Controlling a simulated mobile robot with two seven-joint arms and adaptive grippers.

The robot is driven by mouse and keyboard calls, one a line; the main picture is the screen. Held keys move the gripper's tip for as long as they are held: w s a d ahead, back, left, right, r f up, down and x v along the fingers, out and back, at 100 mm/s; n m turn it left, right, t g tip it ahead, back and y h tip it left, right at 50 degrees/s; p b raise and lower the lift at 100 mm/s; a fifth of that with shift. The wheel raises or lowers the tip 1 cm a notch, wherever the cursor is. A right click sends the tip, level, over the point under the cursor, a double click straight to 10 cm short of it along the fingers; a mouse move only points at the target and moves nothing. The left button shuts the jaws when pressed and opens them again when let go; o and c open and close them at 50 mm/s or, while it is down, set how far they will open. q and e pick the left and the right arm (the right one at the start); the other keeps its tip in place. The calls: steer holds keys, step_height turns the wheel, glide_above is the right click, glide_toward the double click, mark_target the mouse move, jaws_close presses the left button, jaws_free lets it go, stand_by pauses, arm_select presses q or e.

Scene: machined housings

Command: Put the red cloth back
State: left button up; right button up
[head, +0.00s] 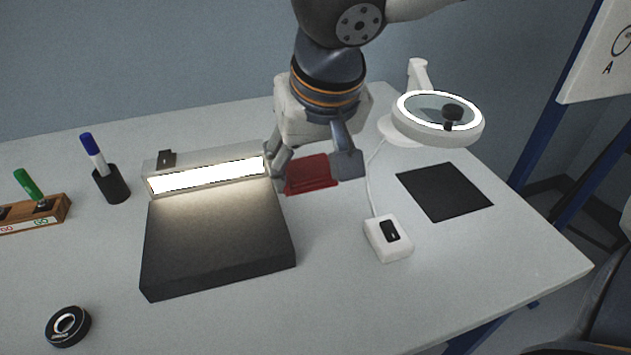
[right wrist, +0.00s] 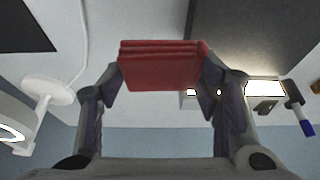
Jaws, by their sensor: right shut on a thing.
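The red cloth (head: 309,176) is a folded, layered pad behind and to the right of the black block in the head view. My right gripper (head: 313,168) comes down from above and is shut on it, with one finger at each side. In the right wrist view the cloth (right wrist: 160,66) spans between the fingertips, its folded layers showing. I cannot tell whether its underside touches the table. My left gripper is not in view.
A black block (head: 218,240) with a lit lamp bar (head: 208,175) stands left of the cloth. Right are a ring-lit magnifier (head: 475,128), a white switch box (head: 375,238) with a cable, and a bare black mat (head: 445,191). A pen cup (head: 112,186) and black puck (head: 68,326) are left.

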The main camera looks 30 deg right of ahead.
glide_toward(316, 196)
steer(key=shift+w+d+f, duration=0.1)
steer(key=shift+w+f, duration=0.8)
steer(key=f, duration=0.3)
steer(key=shift+w+d, duration=0.2)
steer(key=shift+d, duration=0.05)
steer(key=shift+f, duration=0.35)
steer(key=shift+f, duration=0.15)
steer(key=o, duration=1.1)
